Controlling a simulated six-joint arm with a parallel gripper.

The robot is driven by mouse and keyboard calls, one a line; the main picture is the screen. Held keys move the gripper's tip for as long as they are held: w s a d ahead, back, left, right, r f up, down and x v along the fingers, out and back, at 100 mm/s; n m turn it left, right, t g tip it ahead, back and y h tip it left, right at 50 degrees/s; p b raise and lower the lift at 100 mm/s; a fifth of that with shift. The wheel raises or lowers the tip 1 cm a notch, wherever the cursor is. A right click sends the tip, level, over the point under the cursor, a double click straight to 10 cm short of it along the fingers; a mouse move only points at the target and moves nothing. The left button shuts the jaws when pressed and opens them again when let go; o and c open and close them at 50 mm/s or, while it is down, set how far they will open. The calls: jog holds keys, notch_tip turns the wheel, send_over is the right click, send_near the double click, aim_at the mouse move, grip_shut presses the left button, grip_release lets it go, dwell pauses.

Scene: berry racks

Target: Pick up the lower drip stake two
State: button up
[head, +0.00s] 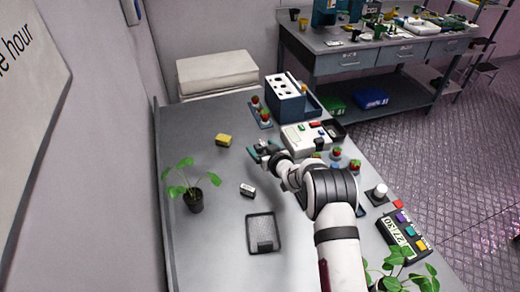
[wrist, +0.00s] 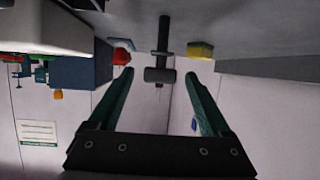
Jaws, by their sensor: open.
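My gripper (head: 262,150) is open above the table, left of the white device in the head view. In the wrist view its two teal fingers (wrist: 160,76) point away from the camera with a gap between them. A dark stake-like piece (wrist: 162,40) with a wider cross block and a thin tip shows in that gap, apart from both fingers. It looks like a drip stake, but I cannot tell which one. I cannot make out the stake in the head view, where the gripper may hide it.
A yellow block (head: 223,140) lies left of my gripper; it also shows in the wrist view (wrist: 200,50). A blue-white rack (head: 287,97) and red berries (head: 256,101) stand behind. A white device (head: 305,138), potted plant (head: 195,200) and dark tray (head: 251,222) are around.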

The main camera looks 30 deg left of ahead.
grip_shut()
jog(key=shift+r, duration=0.1)
